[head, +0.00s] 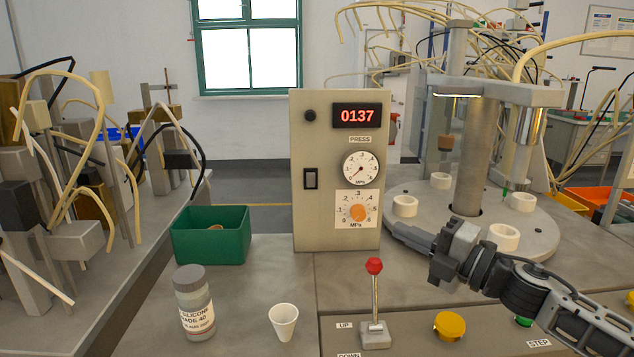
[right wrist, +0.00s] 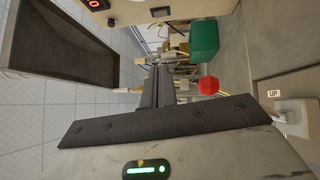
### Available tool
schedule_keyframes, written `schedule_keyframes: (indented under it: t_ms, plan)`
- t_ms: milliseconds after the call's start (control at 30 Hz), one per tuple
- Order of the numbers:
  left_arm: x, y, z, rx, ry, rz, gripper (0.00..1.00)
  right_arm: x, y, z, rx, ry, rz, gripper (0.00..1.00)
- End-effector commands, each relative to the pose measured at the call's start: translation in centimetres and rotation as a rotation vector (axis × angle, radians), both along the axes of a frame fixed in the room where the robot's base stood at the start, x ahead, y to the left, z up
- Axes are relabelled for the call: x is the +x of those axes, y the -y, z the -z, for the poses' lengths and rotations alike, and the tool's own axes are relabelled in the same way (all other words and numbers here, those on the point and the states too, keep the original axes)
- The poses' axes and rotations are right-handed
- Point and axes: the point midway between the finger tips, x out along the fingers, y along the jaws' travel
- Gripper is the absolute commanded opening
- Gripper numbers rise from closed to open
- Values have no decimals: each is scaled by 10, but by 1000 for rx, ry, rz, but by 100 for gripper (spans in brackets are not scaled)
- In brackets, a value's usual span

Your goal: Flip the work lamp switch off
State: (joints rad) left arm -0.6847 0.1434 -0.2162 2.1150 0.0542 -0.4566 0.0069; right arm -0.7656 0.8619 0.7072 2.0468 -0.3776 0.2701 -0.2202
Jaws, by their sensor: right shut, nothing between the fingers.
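The grey control box (head: 335,235) stands upright on the bench in the head view. A pale strip, perhaps the lamp (head: 457,95), glows under the press head. My right gripper (head: 390,228) is shut and empty, just right of the box's lower right edge, pointing left. In the right wrist view its dark fingers (right wrist: 157,75) are together, and the box (right wrist: 150,12) shows at the top.
A red-knobbed lever (head: 375,290) stands before the box, beside a yellow button (head: 449,326). A green bin (head: 211,235), a labelled jar (head: 195,303) and a white cup (head: 284,321) are left. A round table with white rings (head: 504,237) is right.

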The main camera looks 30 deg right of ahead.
Motion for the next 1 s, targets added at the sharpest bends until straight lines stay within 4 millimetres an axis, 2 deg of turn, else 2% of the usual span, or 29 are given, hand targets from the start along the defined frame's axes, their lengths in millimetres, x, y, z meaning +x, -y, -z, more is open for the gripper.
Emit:
schedule_keyframes:
  t_ms: [167, 600, 1000]
  plan:
    - [1, 0, 2, -1, 1, 1, 75, 12, -3, -2, 0, 3, -3, 0]
    - [6, 2, 2, -20, 23, -2, 75, 85, -20, -10, -3, 6, 0, 0]
    - [5, 2, -3, -19, 21, -3, 75, 131, -31, -17, 2, 5, 1, 0]
